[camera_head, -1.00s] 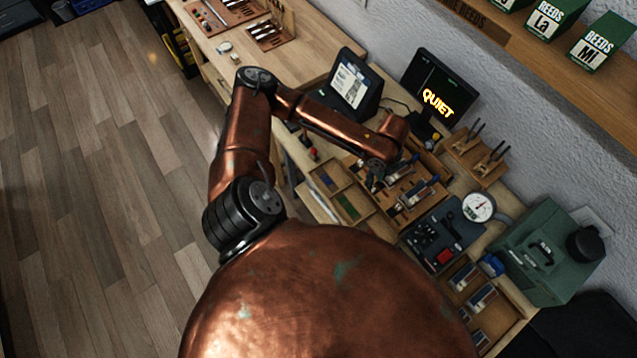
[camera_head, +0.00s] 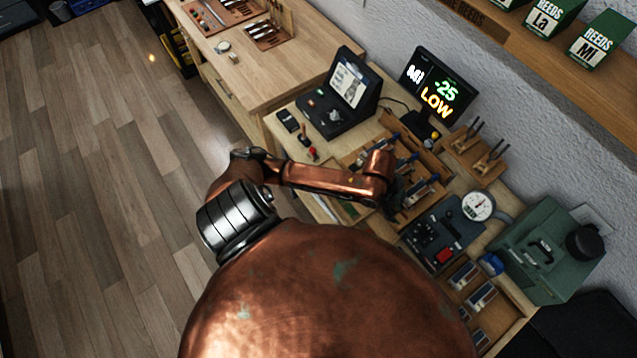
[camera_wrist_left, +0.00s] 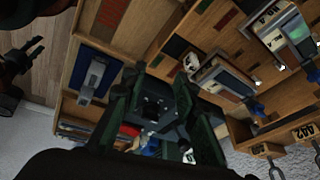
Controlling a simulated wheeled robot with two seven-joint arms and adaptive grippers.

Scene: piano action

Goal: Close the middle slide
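The wooden rack (camera_head: 436,171) holds several metal-and-wood slide units with blue parts. A third, with a pale green face (camera_wrist_left: 297,33), is at the upper right. I cannot tell for sure which is the middle slide or how far it is open. My left gripper (camera_head: 391,204) is low over the rack; it also shows in the left wrist view (camera_wrist_left: 156,88) with its dark green fingers apart. Whether they touch anything is unclear. My right gripper is out of view.
The monitor (camera_head: 437,85) reads "Mi -25 LOW". Upright tools (camera_head: 487,158) stand at the wall side.

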